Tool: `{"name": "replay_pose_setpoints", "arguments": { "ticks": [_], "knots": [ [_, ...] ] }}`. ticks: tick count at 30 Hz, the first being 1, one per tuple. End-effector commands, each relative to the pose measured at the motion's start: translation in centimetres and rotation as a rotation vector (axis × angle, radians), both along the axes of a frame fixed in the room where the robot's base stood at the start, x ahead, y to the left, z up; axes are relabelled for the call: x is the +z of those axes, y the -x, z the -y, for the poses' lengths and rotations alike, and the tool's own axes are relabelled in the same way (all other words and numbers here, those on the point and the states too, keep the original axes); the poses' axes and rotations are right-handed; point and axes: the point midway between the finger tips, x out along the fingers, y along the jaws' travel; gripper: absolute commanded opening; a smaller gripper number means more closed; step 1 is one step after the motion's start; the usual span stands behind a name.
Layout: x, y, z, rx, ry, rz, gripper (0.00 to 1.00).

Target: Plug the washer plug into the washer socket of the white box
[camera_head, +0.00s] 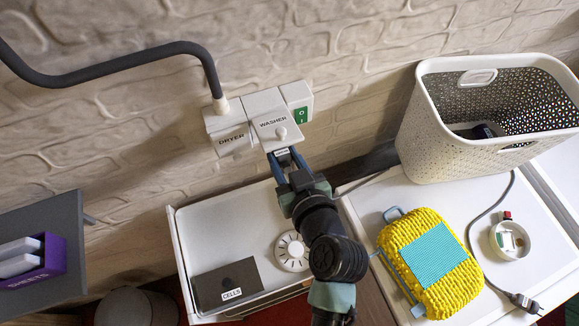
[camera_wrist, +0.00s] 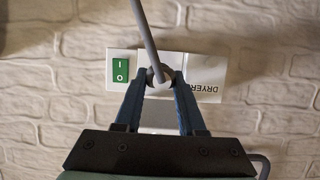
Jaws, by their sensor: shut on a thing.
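The white box (camera_head: 258,118) is on the brick wall, with a DRYER part at left, a WASHER part and a green switch. In the wrist view, turned upside down, my gripper (camera_wrist: 159,78) is shut on a round grey plug, the washer plug (camera_wrist: 158,70), with a grey cable (camera_wrist: 147,35) leading away. The plug is in front of the box's middle. The washer socket is hidden, so I cannot tell how far in the plug is.
A thick dark cable (camera_head: 120,66) enters the dryer part. Below the box is a white surface (camera_head: 215,235) with a dial and a CELLS box (camera_head: 227,285). At right are a basket (camera_head: 435,135), a yellow sponge-like item (camera_head: 445,285) and a loose black plug (camera_head: 525,303).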

Motion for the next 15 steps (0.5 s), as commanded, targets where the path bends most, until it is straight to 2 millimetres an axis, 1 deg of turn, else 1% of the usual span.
{"name": "replay_pose_setpoints", "arguments": {
  "ticks": [3,6,15],
  "knots": [
    [0.1,-0.9,-0.3,0.001,0.0,0.002,0.0],
    [0.0,-1.3,-0.5,0.001,0.0,0.0,0.0],
    [0.0,-1.6,-0.6,0.001,0.001,0.0,0.0]
  ]
}}
